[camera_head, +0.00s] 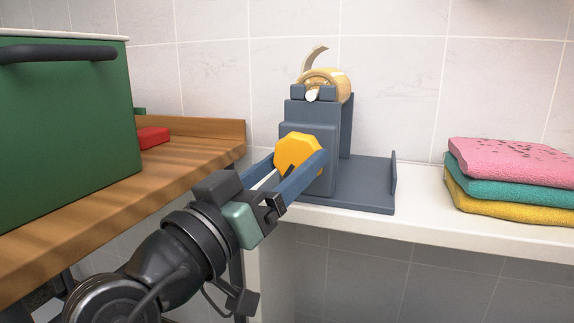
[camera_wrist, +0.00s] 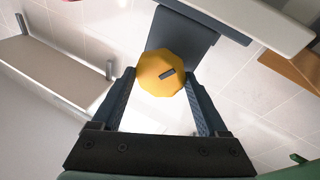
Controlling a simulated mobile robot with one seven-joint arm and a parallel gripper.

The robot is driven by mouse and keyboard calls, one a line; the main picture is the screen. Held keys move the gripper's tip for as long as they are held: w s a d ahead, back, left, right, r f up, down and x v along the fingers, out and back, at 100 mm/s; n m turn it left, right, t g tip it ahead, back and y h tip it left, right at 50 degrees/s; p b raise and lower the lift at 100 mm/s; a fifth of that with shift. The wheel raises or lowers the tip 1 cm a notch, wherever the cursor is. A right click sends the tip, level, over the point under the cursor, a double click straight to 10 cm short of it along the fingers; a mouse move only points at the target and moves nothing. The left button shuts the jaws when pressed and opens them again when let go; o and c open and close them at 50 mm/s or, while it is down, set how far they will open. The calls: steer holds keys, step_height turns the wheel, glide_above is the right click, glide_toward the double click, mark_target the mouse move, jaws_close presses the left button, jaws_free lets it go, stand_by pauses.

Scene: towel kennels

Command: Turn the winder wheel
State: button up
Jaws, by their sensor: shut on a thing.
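The winder (camera_head: 313,115) is a blue-grey stepped stand on a base plate, with a tan roll (camera_head: 333,84) at its top. Its wheel is a yellow faceted knob (camera_head: 298,152) on the side facing me. In the wrist view the yellow knob (camera_wrist: 161,74) shows a dark mark on its face. My gripper (camera_head: 296,163) has its two blue fingers on either side of the knob. In the wrist view my gripper (camera_wrist: 161,84) is shut on the knob, with the fingertips at its left and right edges.
A large green bin (camera_head: 70,125) with a dark handle stands on the wooden table (camera_head: 190,165) at left, with a red object (camera_head: 152,137) behind it. Folded pink, teal and yellow towels (camera_head: 508,180) lie on the white shelf (camera_head: 420,220) at right. The shelf between winder and towels is clear.

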steer(key=o, duration=1.3)
steer(key=shift+c, duration=0.2)
steer(key=p+v, duration=0.2)
steer(key=v, duration=1.1)
steer(key=shift+p, duration=0.4)
steer(key=w+d+r+n+t+y+p, duration=0.1)
steer(key=w+d+r+t+y+p, duration=0.15)
steer(key=r, duration=0.35)
steer(key=w+d+r+n+t+y+p, duration=0.1)
steer(key=d+r+t+y+p, duration=0.15)
steer(key=r, duration=0.45)
steer(key=s+d+r+n+t+y+p, duration=0.1)
steer(key=s+d+r+t+y+p, duration=0.2)
steer(key=r, duration=0.5)
steer(key=s+r+n+t+y+p, duration=0.15)
steer(key=s+r+y, duration=0.25)
steer(key=r, duration=0.4)
step_height(320, 180, up, 36)
steer(key=p, duration=3.5)
steer(key=shift+f+t, duration=0.2)
steer(key=shift+t, duration=0.25)
